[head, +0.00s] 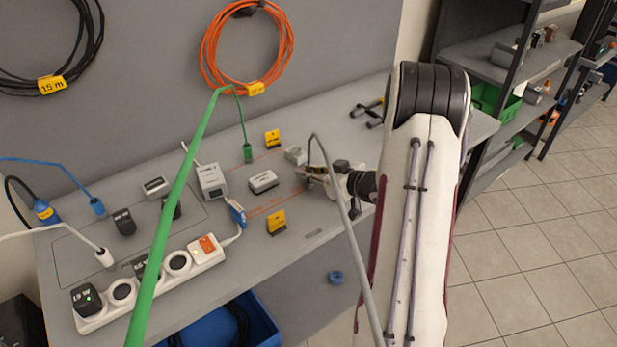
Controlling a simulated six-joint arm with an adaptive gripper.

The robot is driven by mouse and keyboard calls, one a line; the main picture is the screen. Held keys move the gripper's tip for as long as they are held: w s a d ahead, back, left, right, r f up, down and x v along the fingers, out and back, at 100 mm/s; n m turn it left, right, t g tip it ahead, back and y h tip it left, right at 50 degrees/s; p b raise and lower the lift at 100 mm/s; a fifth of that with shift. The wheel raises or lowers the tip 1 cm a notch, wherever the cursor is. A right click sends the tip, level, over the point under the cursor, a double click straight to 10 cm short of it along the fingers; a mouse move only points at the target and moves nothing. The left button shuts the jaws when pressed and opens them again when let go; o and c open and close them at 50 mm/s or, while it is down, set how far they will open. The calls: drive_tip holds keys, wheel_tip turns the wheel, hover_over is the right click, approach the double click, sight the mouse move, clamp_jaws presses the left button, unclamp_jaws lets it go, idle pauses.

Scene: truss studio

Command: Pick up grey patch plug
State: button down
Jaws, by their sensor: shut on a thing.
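My gripper (312,174) is low over the right part of the grey workbench, reaching in from the right. It is shut on the grey patch plug, at the end of a grey cable (345,220). The cable arches up from the lower edge of the picture and comes down at the fingertips. The plug itself is mostly hidden by the fingers, so I cannot tell whether it touches the bench top.
A small grey block (295,155) and a white box (263,181) are close left of the gripper. Yellow blocks (276,222) stand nearby. A green cable (180,190) crosses the foreground to its plug (247,153). A white power strip (150,284) lies at front left.

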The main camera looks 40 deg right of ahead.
sight(309, 171)
drive_tip(key=shift+r, duration=0.1)
drive_tip(key=shift+r, duration=4.95)
